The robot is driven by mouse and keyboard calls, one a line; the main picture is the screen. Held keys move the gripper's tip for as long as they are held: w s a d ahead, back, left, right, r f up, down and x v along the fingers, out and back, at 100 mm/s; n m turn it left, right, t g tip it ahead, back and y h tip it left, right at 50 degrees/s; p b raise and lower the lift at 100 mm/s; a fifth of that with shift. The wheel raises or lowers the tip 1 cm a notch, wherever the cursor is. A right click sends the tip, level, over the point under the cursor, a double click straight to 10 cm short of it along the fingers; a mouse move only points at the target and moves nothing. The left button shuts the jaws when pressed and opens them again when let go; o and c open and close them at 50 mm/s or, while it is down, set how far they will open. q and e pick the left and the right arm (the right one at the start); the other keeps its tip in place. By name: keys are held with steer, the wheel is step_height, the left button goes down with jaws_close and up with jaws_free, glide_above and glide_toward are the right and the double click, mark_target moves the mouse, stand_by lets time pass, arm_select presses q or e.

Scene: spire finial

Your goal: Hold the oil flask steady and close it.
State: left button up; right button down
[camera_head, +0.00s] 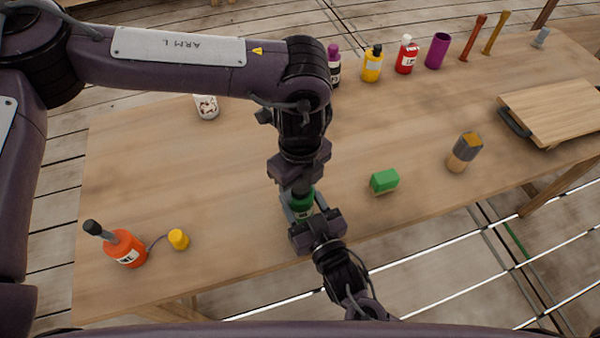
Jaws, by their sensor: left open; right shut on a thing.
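A green flask (302,208) with a dark top and a pale label stands near the table's front edge. My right gripper (302,215) reaches in from the front and is shut on its body. My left gripper (299,182) points down from above at the flask's dark top and is open. Its fingers are close around or beside that top; I cannot tell if they touch. The flask looks upright, and much of it is hidden by both grippers. I cannot tell whether its mouth is closed.
An orange bottle (125,249) with a cord to a yellow piece (178,239) stands at left. A green block (384,180) and a grey-and-wood brush-like piece (465,151) are at right. Several bottles line the back, including a yellow one (372,65). A wooden board (555,108) lies far right.

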arm_select(q)
steer(key=c, duration=1)
steer(key=o, duration=1.2)
steer(key=shift+c, duration=0.2)
step_height(320, 180, up, 12)
arm_select(e)
steer(key=c, duration=0.5)
jaws_free()
